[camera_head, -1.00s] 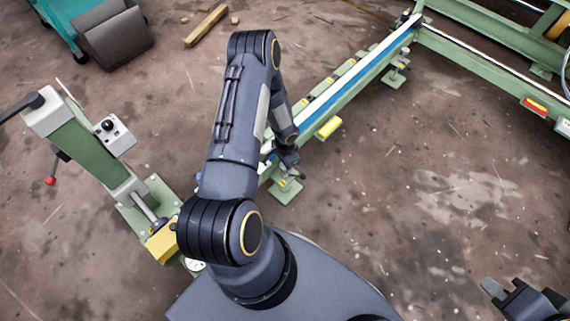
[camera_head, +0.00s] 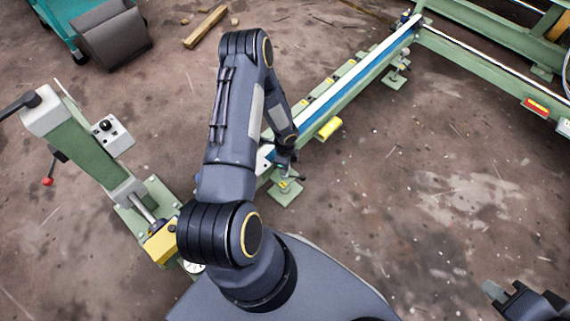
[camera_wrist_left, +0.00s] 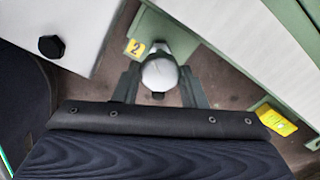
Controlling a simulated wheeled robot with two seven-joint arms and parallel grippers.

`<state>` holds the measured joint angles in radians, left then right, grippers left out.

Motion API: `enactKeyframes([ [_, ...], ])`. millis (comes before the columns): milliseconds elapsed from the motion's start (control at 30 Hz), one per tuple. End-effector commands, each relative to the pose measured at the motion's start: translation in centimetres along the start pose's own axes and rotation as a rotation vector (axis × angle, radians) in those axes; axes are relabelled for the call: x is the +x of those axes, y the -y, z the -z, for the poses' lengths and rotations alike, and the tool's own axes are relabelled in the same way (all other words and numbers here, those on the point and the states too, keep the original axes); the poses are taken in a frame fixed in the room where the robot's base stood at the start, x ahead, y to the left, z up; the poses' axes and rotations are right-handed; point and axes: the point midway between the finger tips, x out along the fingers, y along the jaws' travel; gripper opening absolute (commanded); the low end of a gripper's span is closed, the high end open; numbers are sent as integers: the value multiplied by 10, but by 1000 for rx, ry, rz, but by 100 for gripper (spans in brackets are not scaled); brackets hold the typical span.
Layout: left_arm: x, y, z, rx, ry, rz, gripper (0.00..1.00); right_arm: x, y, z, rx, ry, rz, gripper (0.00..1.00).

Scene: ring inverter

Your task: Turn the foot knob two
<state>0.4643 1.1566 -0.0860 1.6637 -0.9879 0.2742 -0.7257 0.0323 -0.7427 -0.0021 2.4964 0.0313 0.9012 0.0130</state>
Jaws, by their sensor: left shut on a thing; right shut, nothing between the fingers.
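My right gripper (camera_head: 497,291) is shut and empty at the bottom right, away from the machine.
The green rail with a blue and white top (camera_head: 355,75) runs to the far frame (camera_head: 470,55). A green stand with a lever (camera_head: 88,150) is on the left. A teal cart (camera_head: 75,20) and wood block (camera_head: 206,27) lie behind. Floor at right is clear.

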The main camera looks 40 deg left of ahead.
Motion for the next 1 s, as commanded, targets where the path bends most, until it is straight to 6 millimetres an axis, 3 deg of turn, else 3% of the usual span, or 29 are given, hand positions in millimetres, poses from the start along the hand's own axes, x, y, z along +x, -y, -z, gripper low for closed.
enactKeyframes([
  [733,0,0,-2,90,3,-1,15,0,0,0,0,0,0,0],
  [767,0,0,-2,90,3,-1,39,0,0,0,0,0,0,0],
  [900,0,0,-1,90,2,-1,57,0,0,0,0,0,0,0],
  [1000,0,0,-1,90,1,-1,59,0,0,0,0,0,0,0],
])
